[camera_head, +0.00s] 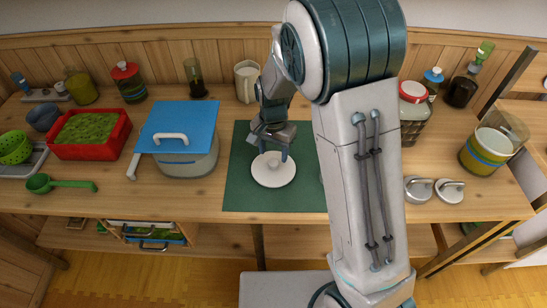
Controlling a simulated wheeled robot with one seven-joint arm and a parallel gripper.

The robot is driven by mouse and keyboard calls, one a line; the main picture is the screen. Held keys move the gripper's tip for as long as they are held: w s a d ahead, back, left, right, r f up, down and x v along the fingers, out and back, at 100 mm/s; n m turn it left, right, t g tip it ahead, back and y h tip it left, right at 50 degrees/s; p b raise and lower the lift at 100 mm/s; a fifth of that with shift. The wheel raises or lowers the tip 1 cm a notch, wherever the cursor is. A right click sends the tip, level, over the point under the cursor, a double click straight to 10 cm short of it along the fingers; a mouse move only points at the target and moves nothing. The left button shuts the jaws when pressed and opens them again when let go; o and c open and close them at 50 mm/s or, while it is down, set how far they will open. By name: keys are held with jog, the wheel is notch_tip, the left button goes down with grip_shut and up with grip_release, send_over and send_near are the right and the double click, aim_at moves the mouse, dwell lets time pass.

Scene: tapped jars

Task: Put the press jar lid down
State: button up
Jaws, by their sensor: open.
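A round white lid (275,178) with a small knob lies flat on the green mat (239,189) in the middle of the counter. I take it to be the press jar lid. My gripper (273,153) is open, pointing down, with its fingers at the lid's knob. Whether a finger touches the knob I cannot tell. My arm hides the right part of the mat and whatever stands behind it.
A pot with a blue board on top (180,122) stands left of the mat. A red crate (92,150) is farther left. A cream mug (246,82) stands behind the mat. Two grey lids (450,190) lie to the right. The mat's front left is clear.

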aim_at(273, 162)
notch_tip(273, 162, up, 8)
jog(key=s+d+r+n+t, duration=0.1)
jog(key=s+d+r+n, duration=0.1)
jog(key=s+d+r, duration=0.2)
jog(key=s+d+r+n+t, duration=0.2)
jog(key=s+d, duration=0.8)
jog(key=s, duration=0.5)
notch_tip(273, 162, up, 2)
jog(key=shift+r+n, duration=0.1)
jog(key=shift+n, duration=0.6)
